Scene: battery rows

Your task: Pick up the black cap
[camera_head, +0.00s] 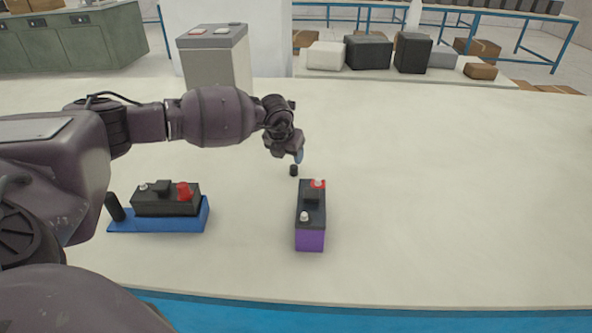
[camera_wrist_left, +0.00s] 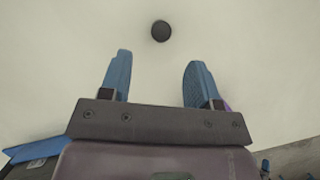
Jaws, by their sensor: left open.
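The black cap (camera_head: 294,170) stands on the pale table just behind the purple battery. In the left wrist view the black cap (camera_wrist_left: 161,31) shows as a small dark disc beyond the fingertips, roughly centred between them. My left gripper (camera_head: 298,156) is above the table close to the cap, fingers pointing down. In the left wrist view my left gripper (camera_wrist_left: 154,66) has its two blue fingers apart with nothing between them. My right gripper is not in view.
A purple and black battery (camera_head: 310,238) with a red terminal cover stands in front of the cap. A black battery (camera_head: 165,206) sits on a blue tray (camera_head: 150,226) at left, beside a black upright piece (camera_head: 115,206). The table's right side is clear.

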